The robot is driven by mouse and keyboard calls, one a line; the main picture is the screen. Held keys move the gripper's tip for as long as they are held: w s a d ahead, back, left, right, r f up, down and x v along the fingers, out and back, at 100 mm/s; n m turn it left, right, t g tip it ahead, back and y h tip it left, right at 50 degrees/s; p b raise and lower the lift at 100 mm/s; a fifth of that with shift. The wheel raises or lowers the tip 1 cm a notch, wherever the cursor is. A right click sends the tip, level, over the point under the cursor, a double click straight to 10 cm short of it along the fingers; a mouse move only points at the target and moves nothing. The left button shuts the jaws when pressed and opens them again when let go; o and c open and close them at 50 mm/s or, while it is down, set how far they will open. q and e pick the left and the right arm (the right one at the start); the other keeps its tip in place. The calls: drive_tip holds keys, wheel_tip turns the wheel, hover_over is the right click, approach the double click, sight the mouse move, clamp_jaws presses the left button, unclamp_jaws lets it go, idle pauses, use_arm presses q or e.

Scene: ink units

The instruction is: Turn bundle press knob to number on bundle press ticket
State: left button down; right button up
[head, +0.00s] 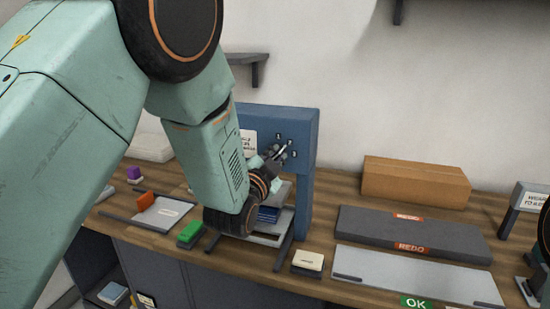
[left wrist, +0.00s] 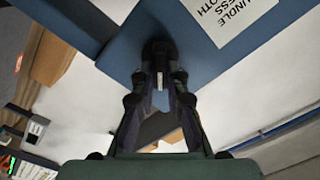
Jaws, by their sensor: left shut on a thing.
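The blue bundle press (head: 308,140) stands on the bench in the head view, with several small dark marks around its knob. My left gripper (head: 278,155) is at the front face of the press. In the left wrist view the fingers of the left gripper (left wrist: 160,88) are closed on the dark knob (left wrist: 157,52). My fingers hide most of the knob in the head view, and its pointing direction cannot be told. The white ticket (left wrist: 230,18) is on the press, with cut-off printed words in the left wrist view. My arm partly covers the ticket (head: 247,141) in the head view.
A cardboard box (head: 415,182), a dark REDO tray (head: 412,232) and a grey OK tray (head: 415,276) lie to the right. A green block (head: 190,232), an orange block (head: 145,199) and a cream pad (head: 308,261) lie on the bench (head: 340,190). A wall shelf (head: 248,58) hangs behind.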

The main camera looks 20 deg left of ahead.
use_arm(q)
drive_tip(key=c, duration=1.4)
unclamp_jaws()
drive_tip(key=shift+o, duration=0.2)
drive_tip(key=s, duration=1.2)
drive_tip(key=shift+a, duration=0.15)
